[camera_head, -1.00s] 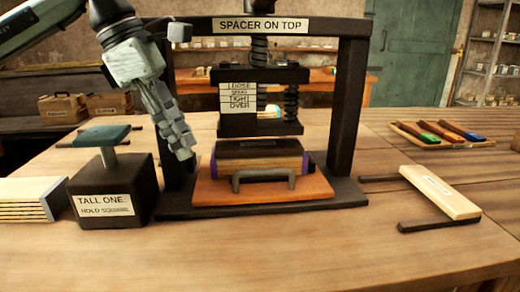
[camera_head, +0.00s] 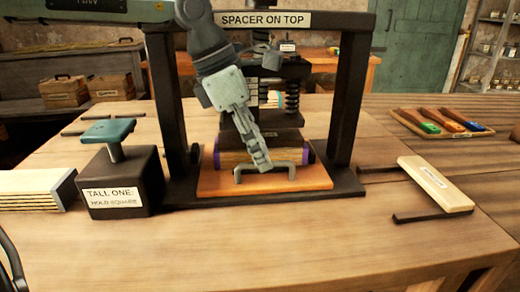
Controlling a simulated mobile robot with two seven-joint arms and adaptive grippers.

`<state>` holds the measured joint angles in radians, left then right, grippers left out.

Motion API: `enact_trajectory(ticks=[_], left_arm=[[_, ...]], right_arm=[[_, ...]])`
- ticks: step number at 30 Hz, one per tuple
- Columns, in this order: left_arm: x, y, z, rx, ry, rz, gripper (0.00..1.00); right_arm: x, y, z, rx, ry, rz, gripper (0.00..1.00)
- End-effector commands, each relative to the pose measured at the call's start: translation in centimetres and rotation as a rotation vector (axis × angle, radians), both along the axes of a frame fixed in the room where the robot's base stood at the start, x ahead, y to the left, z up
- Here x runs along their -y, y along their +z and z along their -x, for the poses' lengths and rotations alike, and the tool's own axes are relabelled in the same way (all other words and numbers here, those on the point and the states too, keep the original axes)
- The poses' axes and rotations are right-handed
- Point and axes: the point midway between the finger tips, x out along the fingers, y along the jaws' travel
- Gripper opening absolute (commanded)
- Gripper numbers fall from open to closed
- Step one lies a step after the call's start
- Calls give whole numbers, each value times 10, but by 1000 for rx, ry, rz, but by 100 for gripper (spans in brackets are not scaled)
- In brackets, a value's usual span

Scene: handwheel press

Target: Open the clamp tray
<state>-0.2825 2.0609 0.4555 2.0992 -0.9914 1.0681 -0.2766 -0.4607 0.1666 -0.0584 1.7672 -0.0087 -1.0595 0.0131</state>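The clamp tray (camera_head: 215,184) is an orange board with a grey bar handle (camera_head: 239,174) at its front. It sits on the base of the dark press frame (camera_head: 352,100). A block with a dark top and purple ends (camera_head: 226,158) lies on it. My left gripper (camera_head: 262,163) points down in front of the block, with its fingertips at the handle's top bar. Whether they touch the handle, and how far apart the fingers are, I cannot tell. My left arm hides much of the press screw, plate and label. My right gripper is not in view.
A black "TALL ONE" stand (camera_head: 122,180) with a teal top is left of the press, beside a striped stack (camera_head: 35,190). A pale labelled bar (camera_head: 436,185) and a tray of coloured tools (camera_head: 440,124) are at right. The front table is clear.

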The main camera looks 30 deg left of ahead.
Motion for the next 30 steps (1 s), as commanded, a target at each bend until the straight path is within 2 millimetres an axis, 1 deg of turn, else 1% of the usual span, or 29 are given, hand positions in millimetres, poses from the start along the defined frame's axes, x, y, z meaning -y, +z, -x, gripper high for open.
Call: enact_trajectory(ticks=[3,11,14,18,19,30], left_arm=[[2,-5,-1,0,-1,-1,31],[2,-6,-1,1,-1,-1,31],[2,-6,-1,1,-1,-1,20],[2,-6,-1,1,-1,-1,2],[2,-6,-1,1,-1,-1,0],[1,-6,-2,2,0,-1,0]], right_arm=[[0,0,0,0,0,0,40],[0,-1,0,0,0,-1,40],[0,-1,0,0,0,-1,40],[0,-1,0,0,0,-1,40],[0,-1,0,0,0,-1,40],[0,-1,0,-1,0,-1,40]])
